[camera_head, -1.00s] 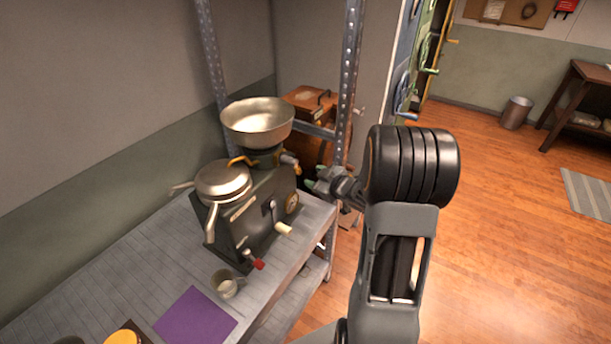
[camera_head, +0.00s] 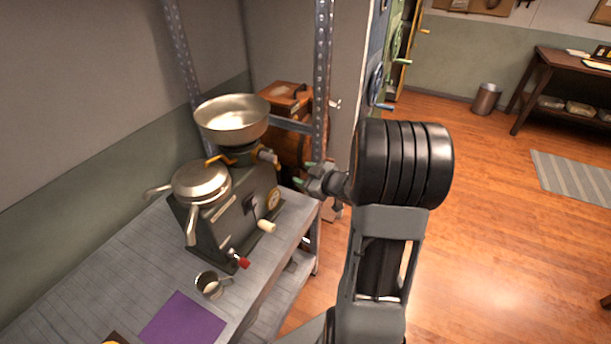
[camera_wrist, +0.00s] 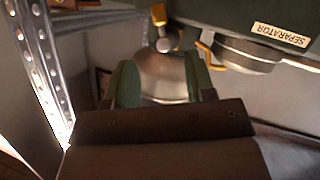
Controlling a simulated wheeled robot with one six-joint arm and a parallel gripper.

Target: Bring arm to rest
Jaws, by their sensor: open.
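My arm is folded up at the right of the shelf in the head view. My gripper (camera_head: 306,176) points left toward the separator machine. In the wrist view my gripper (camera_wrist: 161,85) shows two green finger pads set apart, with nothing held between them. The separator (camera_head: 240,200) is a dark green machine with a metal bowl (camera_head: 232,122) on top, a spout pan and a red-tipped tap. It also shows in the wrist view, with its label (camera_wrist: 281,35) upside down.
A metal cup (camera_head: 210,286) and a purple sheet (camera_head: 183,318) lie on the grey shelf (camera_head: 100,285). A perforated metal post (camera_head: 322,80) stands close to my gripper. A wooden box (camera_head: 285,95) is behind. Open wooden floor (camera_head: 480,240) lies to the right.

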